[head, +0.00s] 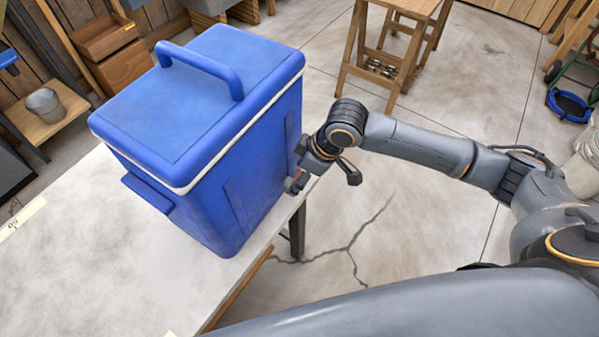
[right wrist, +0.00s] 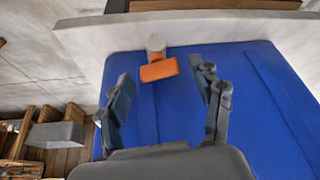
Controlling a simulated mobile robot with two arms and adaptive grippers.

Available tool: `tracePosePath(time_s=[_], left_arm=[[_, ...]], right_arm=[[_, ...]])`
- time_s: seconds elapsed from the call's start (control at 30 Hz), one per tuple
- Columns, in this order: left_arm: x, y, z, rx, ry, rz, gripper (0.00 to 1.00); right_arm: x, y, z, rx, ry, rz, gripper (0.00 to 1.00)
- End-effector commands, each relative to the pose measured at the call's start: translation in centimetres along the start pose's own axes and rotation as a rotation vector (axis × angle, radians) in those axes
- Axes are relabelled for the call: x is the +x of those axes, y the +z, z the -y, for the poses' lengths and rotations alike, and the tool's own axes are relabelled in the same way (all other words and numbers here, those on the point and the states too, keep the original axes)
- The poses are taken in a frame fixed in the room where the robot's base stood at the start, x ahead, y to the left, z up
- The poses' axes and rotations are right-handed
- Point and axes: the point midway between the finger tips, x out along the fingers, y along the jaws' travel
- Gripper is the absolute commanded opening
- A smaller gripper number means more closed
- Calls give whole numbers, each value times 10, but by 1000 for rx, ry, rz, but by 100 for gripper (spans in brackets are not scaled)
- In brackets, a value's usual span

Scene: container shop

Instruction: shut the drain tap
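A blue cooler box (head: 235,125) with a blue lid and handle stands on a pale table. Its drain tap shows in the right wrist view as a pale grey stub with an orange lever (right wrist: 158,71), low on the cooler's side wall, near the table edge. My right gripper (head: 297,178) is beside the cooler's right side; in the head view it hides most of the tap. In the right wrist view my right gripper (right wrist: 164,80) is open, one finger on each side of the lever, with gaps on both sides. My left gripper is not in view.
The pale table (head: 110,270) has bare room in front of the cooler. A wooden step stool (head: 390,45) stands on the floor behind my right arm. A metal bucket (head: 45,105) sits on a low wooden shelf at left. The cracked floor right of the table is clear.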

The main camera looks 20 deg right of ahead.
Motion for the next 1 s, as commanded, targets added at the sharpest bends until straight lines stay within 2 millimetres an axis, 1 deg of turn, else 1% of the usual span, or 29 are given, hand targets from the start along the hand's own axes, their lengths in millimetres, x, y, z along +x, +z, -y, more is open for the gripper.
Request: tracePosePath(time_s=[0.03,0.23,0.37,0.47,0.53,0.7,0.83,1.0], left_arm=[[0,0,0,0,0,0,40],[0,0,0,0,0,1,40],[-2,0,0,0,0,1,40],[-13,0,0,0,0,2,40],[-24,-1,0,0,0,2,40],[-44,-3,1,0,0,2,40],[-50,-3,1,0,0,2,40],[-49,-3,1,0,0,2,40]], right_arm=[[0,0,0,0,0,0,54],[0,0,0,0,0,0,13],[-1,0,0,6,2,0,12],[-4,-1,1,39,13,2,12],[-6,-2,2,80,29,3,12],[-5,-2,3,182,72,2,12],[-3,-1,2,231,94,1,12],[0,0,2,246,100,0,12]])
